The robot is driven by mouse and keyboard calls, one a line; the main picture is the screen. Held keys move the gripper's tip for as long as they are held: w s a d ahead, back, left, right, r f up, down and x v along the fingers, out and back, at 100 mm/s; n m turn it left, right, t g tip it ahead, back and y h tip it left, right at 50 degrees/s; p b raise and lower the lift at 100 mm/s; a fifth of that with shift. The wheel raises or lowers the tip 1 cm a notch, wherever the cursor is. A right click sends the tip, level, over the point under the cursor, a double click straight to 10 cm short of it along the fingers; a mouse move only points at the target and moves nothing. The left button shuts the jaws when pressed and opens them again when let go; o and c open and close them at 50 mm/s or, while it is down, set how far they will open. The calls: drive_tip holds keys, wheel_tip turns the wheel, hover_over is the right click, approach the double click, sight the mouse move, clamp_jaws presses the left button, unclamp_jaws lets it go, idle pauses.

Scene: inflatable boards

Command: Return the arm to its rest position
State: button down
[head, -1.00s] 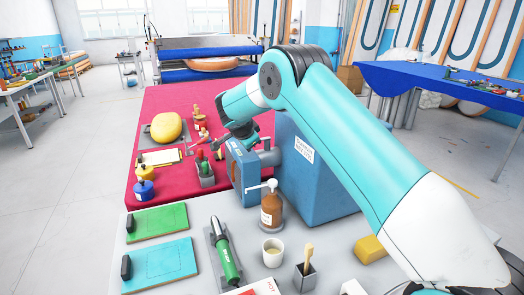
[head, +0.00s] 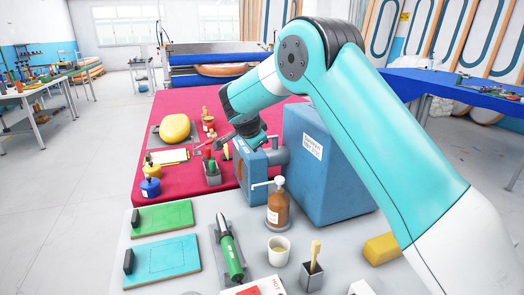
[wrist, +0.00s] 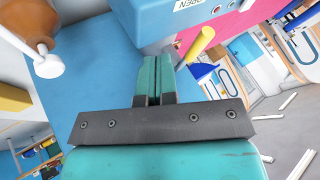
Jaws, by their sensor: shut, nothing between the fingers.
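My arm reaches from the lower right of the head view, bends at a raised elbow and slopes down to the left. Its dark wrist (head: 243,112) is over the red table cover, beside the blue box; the fingertips are hard to make out there. In the wrist view my gripper (wrist: 155,78) shows two teal fingers pressed together with nothing between them.
A blue box (head: 325,170) stands close to the wrist. A yellow pad (head: 175,127) lies beyond. The floor at left is clear.

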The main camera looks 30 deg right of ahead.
drive_tip(key=s+a+r+n+y+b, duration=0.1)
drive_tip(key=s+a+r+n+y, duration=0.1)
drive_tip(key=s+a+r+n, duration=0.6)
drive_tip(key=s+a+f+n+g+y, duration=0.1)
drive_tip(key=s+n, duration=0.4)
drive_tip(key=s, duration=0.7)
drive_tip(key=s+a+n+g+y, duration=0.3)
drive_tip(key=s+a+n, duration=0.2)
drive_tip(key=s, duration=0.7)
drive_tip(key=s+a+f+n+g+y, duration=0.1)
drive_tip(key=s+n, duration=0.4)
drive_tip(key=s, duration=0.8)
drive_tip(key=shift+a+f+n+g+y, duration=0.4)
drive_tip(key=shift+a+g+y, duration=0.2)
drive_tip(key=shift+a+y, duration=0.55)
